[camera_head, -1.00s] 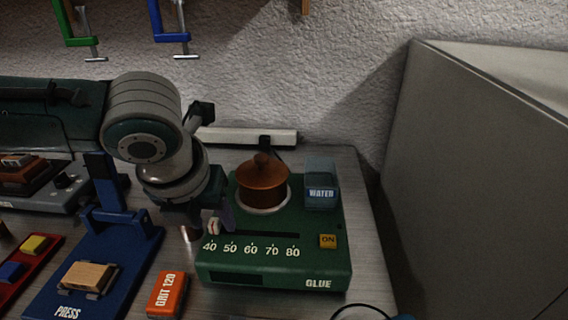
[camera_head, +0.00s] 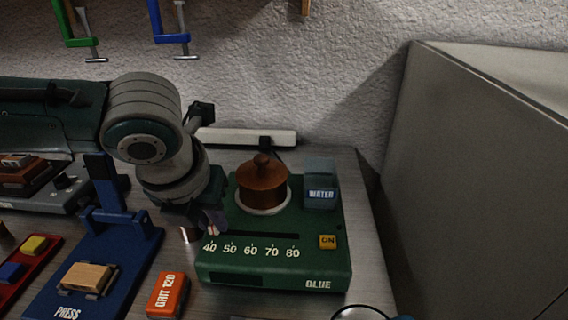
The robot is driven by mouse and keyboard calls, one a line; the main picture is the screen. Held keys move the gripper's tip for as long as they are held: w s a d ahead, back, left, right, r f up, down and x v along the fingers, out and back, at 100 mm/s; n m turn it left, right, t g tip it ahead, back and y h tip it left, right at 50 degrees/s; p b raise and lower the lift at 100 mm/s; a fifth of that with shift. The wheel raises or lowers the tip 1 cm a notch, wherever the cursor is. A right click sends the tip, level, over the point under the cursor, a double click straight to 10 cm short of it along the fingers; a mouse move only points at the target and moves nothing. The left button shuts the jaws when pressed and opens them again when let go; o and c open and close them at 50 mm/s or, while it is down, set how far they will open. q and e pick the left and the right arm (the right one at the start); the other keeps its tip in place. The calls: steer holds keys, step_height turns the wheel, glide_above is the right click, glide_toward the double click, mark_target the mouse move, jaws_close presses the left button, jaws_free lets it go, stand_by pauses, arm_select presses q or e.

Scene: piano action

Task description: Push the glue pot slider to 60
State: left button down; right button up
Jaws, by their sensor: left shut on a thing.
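The green glue pot unit (camera_head: 222,268), marked GLUE, stands on the bench with a lidded copper-brown pot (camera_head: 262,187) on top. A dark slider slot (camera_head: 265,234) runs above the printed scale 40 to 80. The pale slider knob (camera_head: 211,229) is at the left end of the slot, near the 40 mark, and mostly hidden by my fingers. My left gripper (camera_head: 214,220) points down and is shut on the knob. My right gripper is not in view.
A WATER container (camera_head: 320,184) and a yellow ON button (camera_head: 327,241) are on the unit's right side. An orange GRIT 120 block (camera_head: 168,295) and a blue PRESS fixture (camera_head: 120,262) stand to the left. A large grey panel (camera_head: 470,180) rises at the right.

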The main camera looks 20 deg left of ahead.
mark_target(255, 231)
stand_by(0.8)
arm_select(q)
steer(key=shift+w+d, duration=0.1)
steer(key=shift+d, duration=0.25)
steer(key=d, duration=0.1)
steer(key=w+d, duration=0.1)
steer(key=d, duration=0.1)
steer(key=d+p, duration=0.1)
steer(key=d, duration=0.1)
steer(key=shift+w, duration=0.35)
steer(key=c, duration=0.8)
jaws_free()
steer(key=p+v, duration=0.1)
steer(key=v, duration=0.9)
steer(key=shift+p, duration=0.4)
steer(key=shift+f, duration=0.1)
